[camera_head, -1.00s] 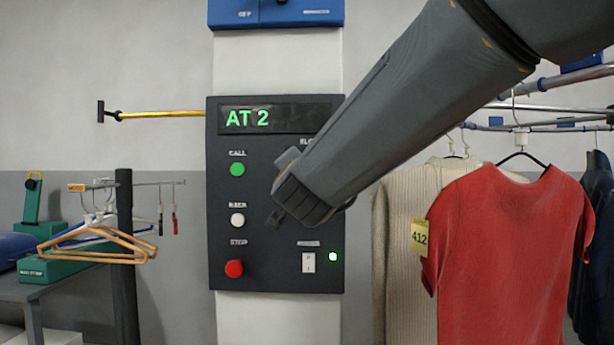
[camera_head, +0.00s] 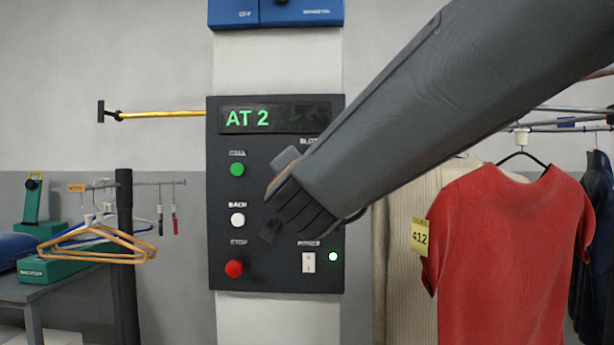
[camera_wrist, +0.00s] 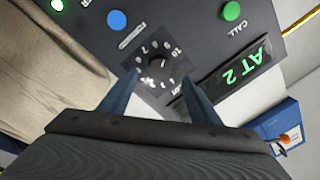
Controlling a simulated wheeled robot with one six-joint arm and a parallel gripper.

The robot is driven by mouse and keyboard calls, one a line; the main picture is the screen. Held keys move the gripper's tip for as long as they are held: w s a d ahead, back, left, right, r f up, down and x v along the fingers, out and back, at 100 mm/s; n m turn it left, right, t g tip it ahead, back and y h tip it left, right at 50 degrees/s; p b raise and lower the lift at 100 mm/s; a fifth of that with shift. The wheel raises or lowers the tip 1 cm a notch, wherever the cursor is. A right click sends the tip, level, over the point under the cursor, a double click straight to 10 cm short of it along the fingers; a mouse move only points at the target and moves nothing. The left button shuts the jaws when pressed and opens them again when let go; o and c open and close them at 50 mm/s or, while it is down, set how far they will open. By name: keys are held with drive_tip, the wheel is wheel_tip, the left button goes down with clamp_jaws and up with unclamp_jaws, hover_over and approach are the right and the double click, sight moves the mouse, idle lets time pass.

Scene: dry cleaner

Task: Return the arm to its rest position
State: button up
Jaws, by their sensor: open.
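My arm reaches in from the upper right in the head view and ends in front of the dark control panel (camera_head: 270,275). In the wrist view my gripper (camera_wrist: 153,88) shows two blue fingers spread apart with nothing between them. A black numbered dial (camera_wrist: 160,65) on the panel shows beyond the fingertips; I cannot tell whether they touch it. In the head view my arm's end hides this dial. The panel display (camera_head: 247,118) reads "AT 2" in green.
The panel has a green button (camera_head: 237,169), a white button (camera_head: 237,220), a red button (camera_head: 233,268) and a lit switch (camera_head: 308,262). A red shirt (camera_head: 510,250) tagged 412 hangs at right. Hangers (camera_head: 105,245) hang at left. A yellow rod (camera_head: 165,114) sticks out left of the panel.

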drive_tip(key=shift+s+f, duration=0.1)
drive_tip(key=shift+s, duration=0.95)
